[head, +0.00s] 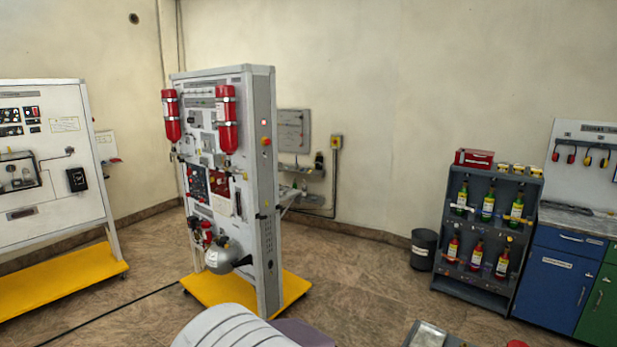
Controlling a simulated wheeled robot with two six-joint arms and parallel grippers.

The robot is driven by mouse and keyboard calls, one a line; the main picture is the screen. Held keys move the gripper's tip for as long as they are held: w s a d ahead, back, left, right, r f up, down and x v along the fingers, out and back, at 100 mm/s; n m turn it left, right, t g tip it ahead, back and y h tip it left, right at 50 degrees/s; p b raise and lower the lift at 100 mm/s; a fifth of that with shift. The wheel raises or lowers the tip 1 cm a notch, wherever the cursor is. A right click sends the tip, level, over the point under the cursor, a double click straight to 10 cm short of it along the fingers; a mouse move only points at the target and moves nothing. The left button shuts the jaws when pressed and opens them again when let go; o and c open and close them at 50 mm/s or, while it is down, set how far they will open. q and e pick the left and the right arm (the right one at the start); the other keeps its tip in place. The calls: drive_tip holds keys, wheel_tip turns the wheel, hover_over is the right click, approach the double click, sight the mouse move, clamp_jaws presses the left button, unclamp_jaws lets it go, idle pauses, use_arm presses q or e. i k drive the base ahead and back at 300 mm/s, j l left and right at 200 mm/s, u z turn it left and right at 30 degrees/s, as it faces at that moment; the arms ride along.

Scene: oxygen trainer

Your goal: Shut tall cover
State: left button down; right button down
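The oxygen trainer panel (254,140) stands upright on a yellow base (297,287) left of centre, seen at an angle. Two red cylinders (226,118) are strapped to its upper front. A grey cylinder (222,258) lies low at its front. Small gauges, switches and a dark red panel (221,191) sit between them. I cannot tell which part is the tall cover, or whether it is open; the front is small and foreshortened. Neither gripper is in view.
Another white panel (55,190) on a yellow base stands at the left. A dark bottle rack (462,221), a bin (423,250) and a blue cabinet (556,273) stand at the right. A ribbed white object (238,328) fills the bottom centre. Floor is clear between trainer and rack.

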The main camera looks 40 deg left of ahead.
sight(218, 158)
drive_tip(key=j, duration=0.6)
drive_tip(key=k+j+z, duration=0.1)
drive_tip(key=j, duration=1.1)
drive_tip(key=k+j+z, duration=0.1)
drive_tip(key=j, duration=0.5)
drive_tip(key=k+j, duration=0.1)
drive_tip(key=j, duration=0.5)
drive_tip(key=k+j+z, duration=0.1)
drive_tip(key=j, duration=0.5)
drive_tip(key=j+z, duration=0.1)
drive_tip(key=j, duration=0.55)
drive_tip(key=j+z, duration=0.1)
drive_tip(key=j, duration=1.25)
drive_tip(key=j+z, duration=0.15)
drive_tip(key=j, duration=0.5)
drive_tip(key=j+z, duration=0.1)
drive_tip(key=j, duration=0.55)
drive_tip(key=k+j+z, duration=0.1)
drive_tip(key=j, duration=0.55)
drive_tip(key=k+j+z, duration=0.1)
drive_tip(key=j, duration=0.5)
drive_tip(key=k+j, duration=0.2)
drive_tip(key=j, duration=0.45)
drive_tip(key=j+z, duration=0.1)
drive_tip(key=j, duration=1.3)
